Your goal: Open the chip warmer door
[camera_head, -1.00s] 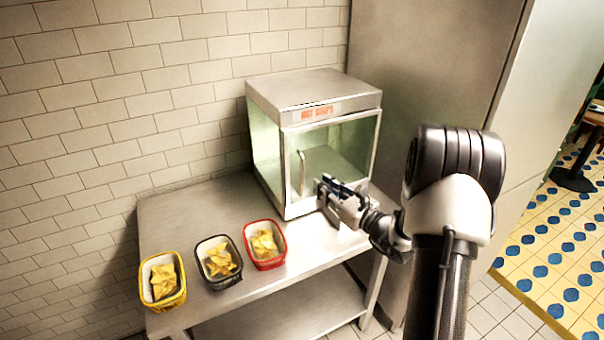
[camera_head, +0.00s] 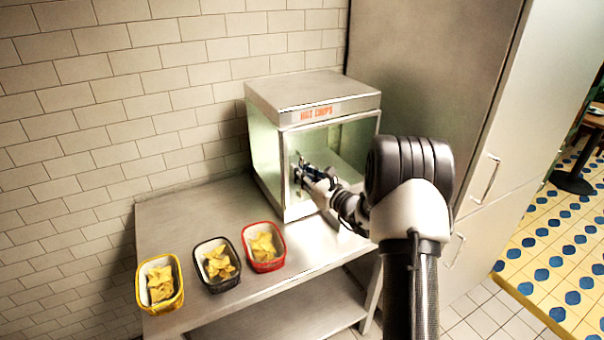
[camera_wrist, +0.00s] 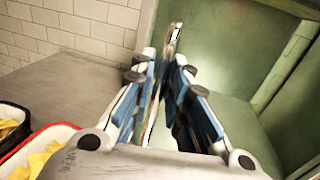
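The chip warmer (camera_head: 312,95) is a steel box with glass sides and a red "HOT CHIPS" label, standing on the steel table. Its glass front door (camera_head: 350,140) appears shut. The upright door handle, near the door's left edge, is mostly hidden behind my gripper in the head view. My gripper (camera_head: 300,172) is at the handle, in front of the glass. In the wrist view the handle (camera_wrist: 173,38) rises between the two blue-and-white fingers (camera_wrist: 166,75). The fingers look apart, on either side of it; contact is not clear.
Yellow (camera_head: 180,300), black (camera_head: 235,284) and red (camera_head: 282,262) baskets of chips stand on the steel table (camera_head: 185,225), left of the warmer. A tiled wall is behind. A tall steel cabinet (camera_head: 420,80) stands to the right.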

